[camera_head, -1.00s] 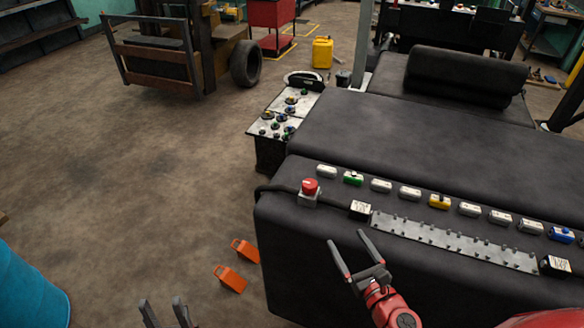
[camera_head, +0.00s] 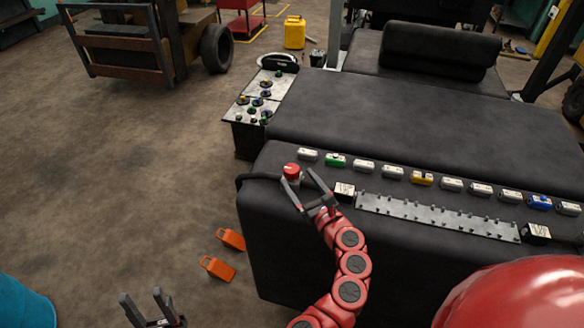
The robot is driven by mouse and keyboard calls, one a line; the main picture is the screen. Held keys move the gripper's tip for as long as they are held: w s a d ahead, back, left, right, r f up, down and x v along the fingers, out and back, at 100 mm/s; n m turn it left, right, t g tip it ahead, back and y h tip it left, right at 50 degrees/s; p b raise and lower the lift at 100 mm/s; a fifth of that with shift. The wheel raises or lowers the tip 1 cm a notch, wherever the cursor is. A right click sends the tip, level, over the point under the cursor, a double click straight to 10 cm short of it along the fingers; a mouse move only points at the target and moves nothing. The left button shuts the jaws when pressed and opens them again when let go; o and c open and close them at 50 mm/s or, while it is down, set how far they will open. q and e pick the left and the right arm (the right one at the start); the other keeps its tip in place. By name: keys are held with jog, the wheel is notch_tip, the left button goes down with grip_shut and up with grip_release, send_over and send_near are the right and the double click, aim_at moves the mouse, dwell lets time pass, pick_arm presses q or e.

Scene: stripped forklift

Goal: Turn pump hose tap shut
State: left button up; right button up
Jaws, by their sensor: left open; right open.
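A red round tap knob (camera_head: 291,168) sits on a small grey block at the left end of the black padded machine top (camera_head: 400,125). A black hose (camera_head: 258,177) runs from it to the left. My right gripper (camera_head: 296,178) is open at the tap. Its left fingertip overlaps the tap's grey base and its right fingertip is just right of the knob. I cannot tell whether either finger touches it. My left gripper (camera_head: 145,296) is open and empty over the floor at the lower left, well away from the tap.
A row of small coloured blocks (camera_head: 422,178) and a studded metal strip (camera_head: 435,216) lie right of the tap. A control panel (camera_head: 254,104) stands behind it. Orange wedges (camera_head: 217,268) are on the floor, and a blue drum (camera_head: 22,305) is at lower left.

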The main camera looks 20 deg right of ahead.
aim_at(295, 176)
jog(key=w, duration=0.3)
jog(key=w+p, duration=0.1)
jog(key=shift+w+a, duration=0.3)
jog(key=shift+a, duration=0.1)
jog(key=shift+w, duration=0.15)
jog(key=shift+c, duration=0.2)
jog(key=c, duration=1.3)
jog(key=shift+c, duration=0.2)
